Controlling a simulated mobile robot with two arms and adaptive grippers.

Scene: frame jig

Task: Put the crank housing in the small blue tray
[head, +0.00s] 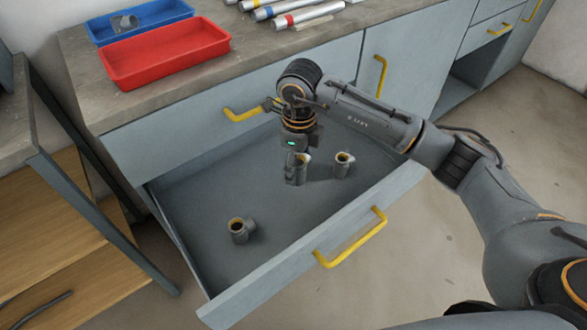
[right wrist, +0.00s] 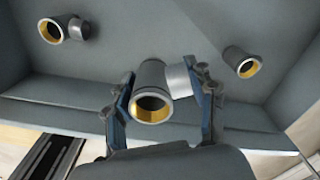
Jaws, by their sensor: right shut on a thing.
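The small blue tray (head: 165,12) stands on the worktop at the upper left, with one grey part (head: 123,22) in it. My right gripper (head: 297,176) points down into the open drawer (head: 200,192). It is shut on a grey crank housing (head: 303,159) with a yellow-lined bore; in the right wrist view this housing (right wrist: 152,80) sits between the two fingers (right wrist: 166,88). I cannot tell whether it still touches the drawer floor. Two similar housings lie in the drawer, one to the right (head: 343,164) and one near the front left (head: 240,230). My left gripper is not in view.
A red tray (head: 165,65) stands in front of the blue one, near the worktop edge. Several silver cylinders with coloured bands (head: 285,10) lie farther right. Yellow handles (head: 350,240) stick out from the drawer fronts. A shelf unit (head: 60,190) stands at the left.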

